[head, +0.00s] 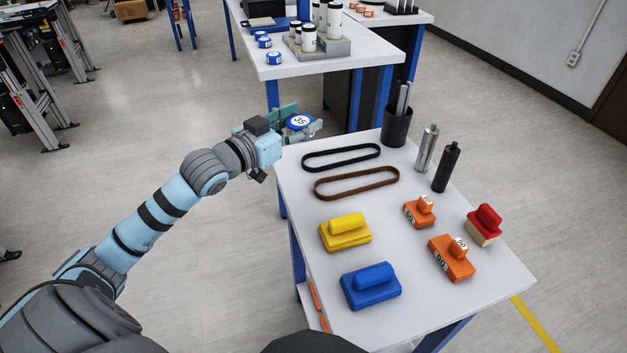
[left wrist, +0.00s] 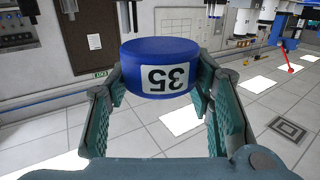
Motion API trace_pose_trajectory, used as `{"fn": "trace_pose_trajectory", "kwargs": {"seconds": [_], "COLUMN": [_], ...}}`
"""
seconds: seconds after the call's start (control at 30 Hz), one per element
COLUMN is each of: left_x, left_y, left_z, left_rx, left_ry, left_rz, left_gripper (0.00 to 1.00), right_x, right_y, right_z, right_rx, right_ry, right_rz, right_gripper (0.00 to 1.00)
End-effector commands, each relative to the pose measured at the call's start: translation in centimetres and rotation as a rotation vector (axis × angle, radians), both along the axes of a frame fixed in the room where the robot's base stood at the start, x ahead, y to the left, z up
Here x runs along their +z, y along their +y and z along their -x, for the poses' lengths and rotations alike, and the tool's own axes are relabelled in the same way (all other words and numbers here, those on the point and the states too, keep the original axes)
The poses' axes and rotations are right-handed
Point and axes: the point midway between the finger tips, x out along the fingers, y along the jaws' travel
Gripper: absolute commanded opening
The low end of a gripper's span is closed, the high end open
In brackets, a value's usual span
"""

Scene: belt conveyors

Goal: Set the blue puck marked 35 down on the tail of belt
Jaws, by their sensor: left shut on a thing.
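The blue puck marked 35 (head: 299,122) is held in my left gripper (head: 304,124), above the far left corner of the near table. In the left wrist view the puck (left wrist: 160,68) sits between the two green fingers, its white label showing 35 upside down. My left gripper is shut on it. A black belt loop (head: 341,157) and a brown belt loop (head: 357,183) lie on the near table, to the right of and below the gripper. No conveyor belt tail can be made out in these views. My right gripper is not in view.
The near table (head: 420,305) holds yellow (head: 345,232) and blue (head: 371,286) handled blocks, orange weights (head: 451,257), a red-topped block (head: 484,224), two cylinders and a black cup (head: 397,126). A far table (head: 285,68) carries several blue pucks and white bottles. Open floor lies left.

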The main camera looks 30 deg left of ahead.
Motion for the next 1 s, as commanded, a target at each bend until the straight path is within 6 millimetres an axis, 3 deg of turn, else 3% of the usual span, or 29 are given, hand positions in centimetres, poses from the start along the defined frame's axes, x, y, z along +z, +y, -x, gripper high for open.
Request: {"fn": "trace_pose_trajectory", "kwargs": {"seconds": [0.03, 0.1, 0.37, 0.5, 0.9, 0.93, 1.0], "left_x": [-2.8, -5.2, -9.9, -13.3, -14.1, -14.1, -14.0], "left_y": [0.0, 0.0, 0.0, 0.0, 0.0, 0.0, 0.0], "left_z": [0.0, 0.0, 0.0, 0.1, 0.1, 0.1, 0.1], "left_rx": [0.001, 0.0, -0.001, 0.0, -0.001, -0.001, -0.001], "left_ry": [0.005, 0.003, 0.0, 0.001, -0.001, -0.001, -0.001], "left_rz": [0.005, 0.004, 0.002, 0.002, 0.0, 0.0, 0.0], "left_gripper": [0.19, 0.19, 0.19, 0.19, 0.19, 0.51, 0.62], "right_x": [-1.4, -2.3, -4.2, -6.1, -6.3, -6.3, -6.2], "right_y": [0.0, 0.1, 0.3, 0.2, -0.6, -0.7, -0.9], "right_z": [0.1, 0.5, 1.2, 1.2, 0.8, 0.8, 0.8], "right_rx": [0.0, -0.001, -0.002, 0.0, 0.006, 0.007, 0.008], "right_ry": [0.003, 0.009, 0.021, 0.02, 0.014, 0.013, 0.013], "right_rz": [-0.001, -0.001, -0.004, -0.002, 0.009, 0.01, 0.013], "right_gripper": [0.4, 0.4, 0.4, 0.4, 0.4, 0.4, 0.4]}}
